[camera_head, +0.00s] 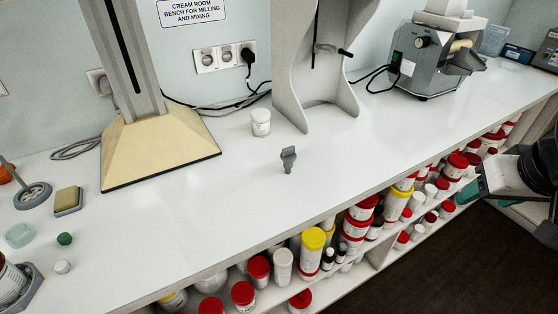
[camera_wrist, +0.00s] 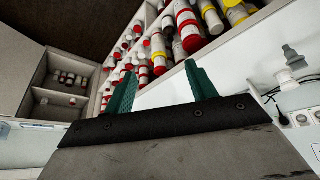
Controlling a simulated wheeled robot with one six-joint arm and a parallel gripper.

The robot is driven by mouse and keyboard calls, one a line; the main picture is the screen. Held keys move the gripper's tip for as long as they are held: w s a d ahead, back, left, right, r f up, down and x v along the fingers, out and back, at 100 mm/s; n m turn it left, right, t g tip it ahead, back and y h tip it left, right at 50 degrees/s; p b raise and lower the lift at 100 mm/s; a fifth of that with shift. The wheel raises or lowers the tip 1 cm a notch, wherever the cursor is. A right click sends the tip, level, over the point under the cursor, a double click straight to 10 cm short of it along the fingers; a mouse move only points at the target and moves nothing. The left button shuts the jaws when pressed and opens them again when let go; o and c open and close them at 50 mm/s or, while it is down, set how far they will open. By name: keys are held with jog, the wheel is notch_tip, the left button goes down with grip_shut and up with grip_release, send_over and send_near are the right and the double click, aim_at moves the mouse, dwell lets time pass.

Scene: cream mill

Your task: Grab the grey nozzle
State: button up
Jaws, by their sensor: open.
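The grey nozzle (camera_head: 288,159) stands upright on the white bench, near the middle of the head view. It also shows at the right edge of the wrist view (camera_wrist: 293,55), with a white jar (camera_wrist: 286,76) close by it. My gripper (camera_wrist: 162,84) is open, its two green fingers apart with nothing between them. In the head view my gripper (camera_head: 468,190) is at the far right, beyond the bench's front edge and well away from the nozzle. Only a bit of its green fingers shows there.
The white jar (camera_head: 261,122) stands behind the nozzle. A grey stand (camera_head: 290,105) and a grey mill (camera_head: 425,70) are at the back. A cream-based column (camera_head: 160,150) is left. Shelves of red- and yellow-lidded tubs (camera_head: 357,222) lie under the bench. The bench right of the nozzle is clear.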

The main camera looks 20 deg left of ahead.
jog(key=w+a+f+n+t+y, duration=0.2)
jog(key=w+a+f, duration=0.1)
jog(key=w+a, duration=0.6)
jog(key=n+t+y, duration=0.2)
jog(key=n+y, duration=0.1)
jog(key=y, duration=0.2)
send_near(290, 151)
jog(key=w+d, duration=0.1)
jog(key=d, duration=0.1)
jog(key=w+d+f, duration=0.1)
jog(key=w+d, duration=0.1)
jog(key=w+d+f, duration=0.1)
jog(key=w+d, duration=0.1)
jog(key=d, duration=0.1)
jog(key=shift+w+f, duration=0.25)
jog(key=a+y, duration=0.1)
jog(key=a, duration=0.2)
jog(key=s+a+f+n+y, duration=0.1)
jog(key=a, duration=0.1)
jog(key=s+a+f+n+y, duration=0.1)
jog(key=a, duration=0.2)
jog(key=shift+s+a, duration=0.2)
jog(key=shift+a, duration=0.15)
jog(key=x, duration=0.5)
jog(key=r+x, duration=0.1)
jog(key=x, duration=0.1)
jog(key=shift+w+a, duration=0.25)
jog(key=shift+a, duration=0.15)
jog(key=c, duration=1)
